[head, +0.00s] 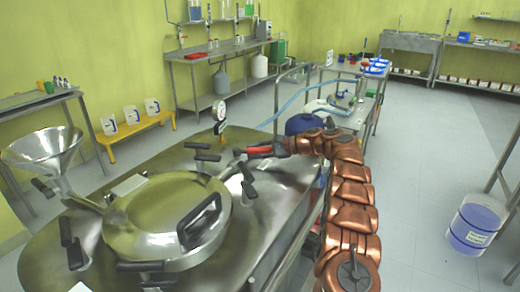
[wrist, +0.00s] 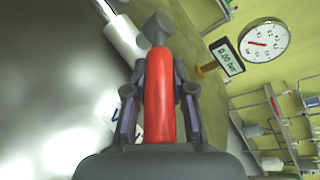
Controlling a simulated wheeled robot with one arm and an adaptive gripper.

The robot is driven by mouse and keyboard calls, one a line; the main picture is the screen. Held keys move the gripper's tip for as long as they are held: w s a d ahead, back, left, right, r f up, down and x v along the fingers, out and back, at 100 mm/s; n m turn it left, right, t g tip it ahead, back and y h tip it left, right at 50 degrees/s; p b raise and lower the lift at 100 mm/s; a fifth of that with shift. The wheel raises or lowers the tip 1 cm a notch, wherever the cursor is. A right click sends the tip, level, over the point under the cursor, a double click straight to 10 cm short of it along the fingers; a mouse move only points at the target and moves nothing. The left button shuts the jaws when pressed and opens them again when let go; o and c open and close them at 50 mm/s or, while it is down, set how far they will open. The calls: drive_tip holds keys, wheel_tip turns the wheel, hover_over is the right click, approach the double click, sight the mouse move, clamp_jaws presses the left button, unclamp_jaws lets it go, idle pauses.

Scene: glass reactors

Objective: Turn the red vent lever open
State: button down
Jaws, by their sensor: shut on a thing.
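The red vent lever (wrist: 160,100) fills the middle of the wrist view, its grey end pointing up in the picture. My gripper (wrist: 158,95) is shut on it, with one dark finger on each side of the red grip. In the head view the red lever (head: 259,150) lies over the right rear part of the steel reactor lid (head: 245,215). My gripper (head: 275,148) comes to it from the right. The lever's pivot is partly hidden, and I cannot tell its exact angle to the pipe.
A round gauge (wrist: 263,40) and a small display (wrist: 228,57) reading 0.00 bar stand close by. A round hatch (head: 165,220) with black clamps, a steel funnel (head: 45,150) and several black knobs crowd the lid. Open floor (head: 420,150) lies to the right.

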drive_tip(key=shift+f, duration=0.1)
idle(0.4)
drive_tip(key=c, duration=0.9)
unclamp_jaws()
drive_tip(key=shift+c, duration=0.2)
drive_tip(key=v, duration=1.2)
